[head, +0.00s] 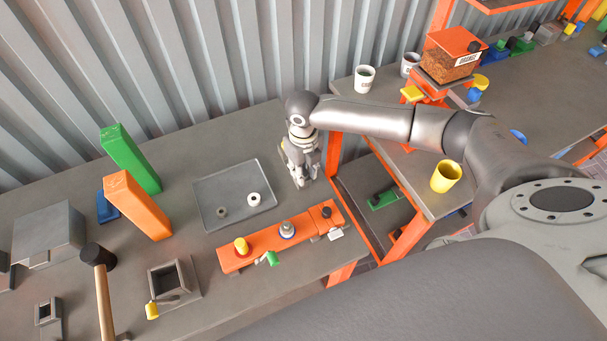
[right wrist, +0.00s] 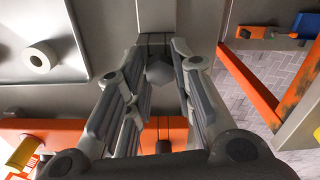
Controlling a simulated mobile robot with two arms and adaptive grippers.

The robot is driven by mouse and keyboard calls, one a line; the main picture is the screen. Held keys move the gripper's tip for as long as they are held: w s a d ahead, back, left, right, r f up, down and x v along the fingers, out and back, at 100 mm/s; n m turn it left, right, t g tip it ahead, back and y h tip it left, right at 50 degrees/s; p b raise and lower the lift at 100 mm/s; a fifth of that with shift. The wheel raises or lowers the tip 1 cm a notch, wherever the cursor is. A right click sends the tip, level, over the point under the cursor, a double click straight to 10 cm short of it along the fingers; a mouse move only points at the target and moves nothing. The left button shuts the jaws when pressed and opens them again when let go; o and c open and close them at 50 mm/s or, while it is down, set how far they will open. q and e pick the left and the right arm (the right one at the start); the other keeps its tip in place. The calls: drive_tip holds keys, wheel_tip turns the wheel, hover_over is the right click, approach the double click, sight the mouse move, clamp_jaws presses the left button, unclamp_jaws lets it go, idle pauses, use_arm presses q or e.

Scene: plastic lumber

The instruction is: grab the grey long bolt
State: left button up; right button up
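My right gripper (head: 304,176) points down over the back right part of the near workbench, right of the grey tray. In the right wrist view its fingers (right wrist: 160,65) are spread apart. A grey hexagonal head (right wrist: 160,73), which looks like the grey bolt, lies between the fingertips. I cannot tell whether the fingers touch it. The bolt's shank is hidden, and in the head view the gripper covers the bolt. My left gripper is not in view.
A grey tray (head: 207,198) with two round pieces lies left of the gripper. An orange strip (head: 262,243) with several fittings lies in front. Green (head: 130,160) and orange (head: 138,207) blocks stand further left. An orange-framed shelf (head: 390,235) is to the right.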

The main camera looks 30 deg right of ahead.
clamp_jaws()
